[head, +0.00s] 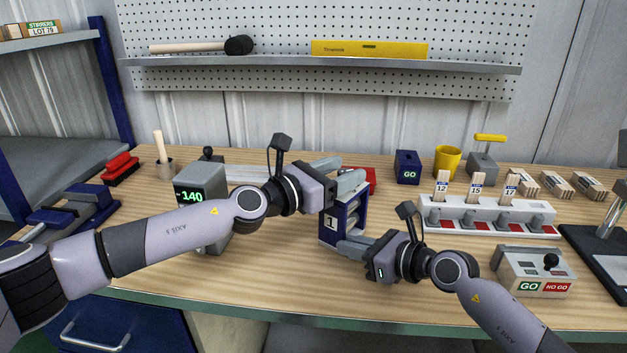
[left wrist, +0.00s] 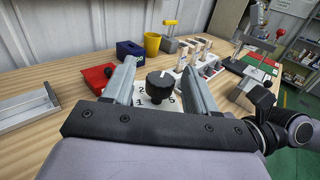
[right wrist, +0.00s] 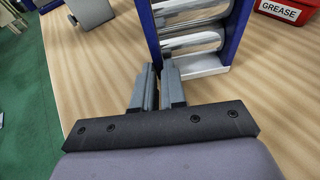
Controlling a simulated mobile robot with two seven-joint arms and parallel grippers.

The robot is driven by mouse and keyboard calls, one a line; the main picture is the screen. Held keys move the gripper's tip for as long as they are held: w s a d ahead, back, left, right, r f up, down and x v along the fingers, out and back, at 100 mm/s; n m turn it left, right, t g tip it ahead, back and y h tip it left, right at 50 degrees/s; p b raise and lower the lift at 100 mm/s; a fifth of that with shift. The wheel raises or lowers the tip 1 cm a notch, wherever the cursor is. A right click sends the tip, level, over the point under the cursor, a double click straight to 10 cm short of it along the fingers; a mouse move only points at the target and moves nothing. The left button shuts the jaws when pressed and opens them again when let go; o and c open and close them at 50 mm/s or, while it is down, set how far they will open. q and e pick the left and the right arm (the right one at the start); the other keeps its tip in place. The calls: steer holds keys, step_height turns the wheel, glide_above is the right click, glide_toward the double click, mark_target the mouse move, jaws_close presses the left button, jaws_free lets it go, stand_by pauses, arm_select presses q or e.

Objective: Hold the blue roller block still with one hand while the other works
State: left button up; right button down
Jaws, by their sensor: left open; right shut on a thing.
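The blue roller block (head: 328,236) stands upright on the bench, with silver rollers between its blue walls and a "1" label. Its rollers and blue wall show in the right wrist view (right wrist: 238,28). In the left wrist view a black knob (left wrist: 159,86) sits on a white numbered plate, apparently the block's top. My left gripper (head: 340,174) is open above the block, its fingers on either side of the knob. My right gripper (head: 347,245) is low at the block's near side, its fingers nearly together on the lower edge of the blue wall (right wrist: 160,68). The gripped edge is mostly hidden.
A grey box reading 140 (head: 192,196) stands left, behind my left arm. A red GREASE box (right wrist: 288,12) is close behind the block. A white rack (head: 485,216) with numbered tags and a GO/NO GO box (head: 530,270) stand right.

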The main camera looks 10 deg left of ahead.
arm_select(q)
steer(key=v, duration=1.1)
steer(key=shift+s+r, duration=0.1)
steer(key=d+r+n+t+y, duration=0.1)
steer(key=d+r+n+t, duration=0.3)
steer(key=n, duration=1.6)
step_height(320, 180, down, 5)
steer(key=s+a+n+g+y, duration=0.1)
steer(key=a+n+g+y, duration=0.1)
steer(key=n, duration=1.7)
steer(key=shift+x, duration=5.85)
steer(key=shift+d+r, duration=0.1)
